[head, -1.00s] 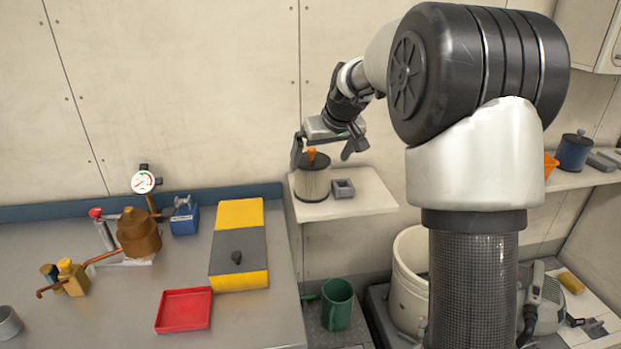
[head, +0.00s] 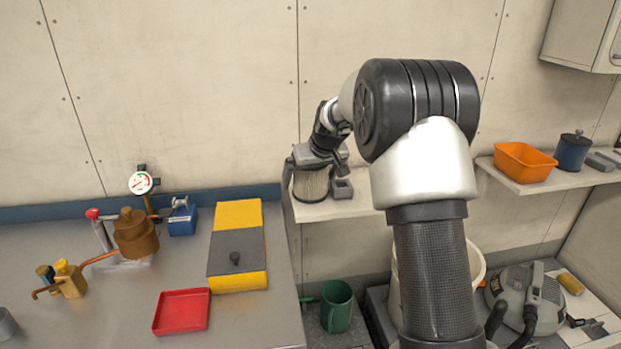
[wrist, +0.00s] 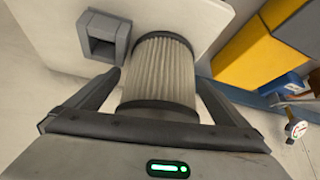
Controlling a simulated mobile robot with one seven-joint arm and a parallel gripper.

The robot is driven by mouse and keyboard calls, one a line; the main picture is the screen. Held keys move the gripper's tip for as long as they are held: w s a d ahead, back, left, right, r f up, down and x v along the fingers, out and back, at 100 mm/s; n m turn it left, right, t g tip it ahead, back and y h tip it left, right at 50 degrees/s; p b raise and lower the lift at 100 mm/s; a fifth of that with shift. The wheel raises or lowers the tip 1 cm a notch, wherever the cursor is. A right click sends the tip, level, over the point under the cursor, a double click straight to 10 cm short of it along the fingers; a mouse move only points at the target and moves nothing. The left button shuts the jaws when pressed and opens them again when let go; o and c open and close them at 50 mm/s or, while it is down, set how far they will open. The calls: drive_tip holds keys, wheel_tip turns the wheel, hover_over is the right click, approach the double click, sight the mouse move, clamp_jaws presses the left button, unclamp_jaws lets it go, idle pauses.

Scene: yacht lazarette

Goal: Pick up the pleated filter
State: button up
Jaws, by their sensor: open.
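The pleated filter (head: 311,185) is a pale ribbed cylinder with dark end rims, standing on a small white shelf (head: 345,208). My gripper (head: 317,178) is lowered over it in the head view, with the gripper body covering the filter's top. In the wrist view the filter (wrist: 160,75) lies between the two spread fingers of my gripper (wrist: 158,82). The jaws are open, with one finger on each side. A narrow gap shows at each side of the filter near the fingertips.
A small grey square block with a hollow (head: 342,188) stands close beside the filter; it shows near one finger in the wrist view (wrist: 103,37). A yellow and grey box (head: 237,245) and red tray (head: 182,312) lie on the left bench.

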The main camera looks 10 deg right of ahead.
drive_tip(key=c, duration=1.1)
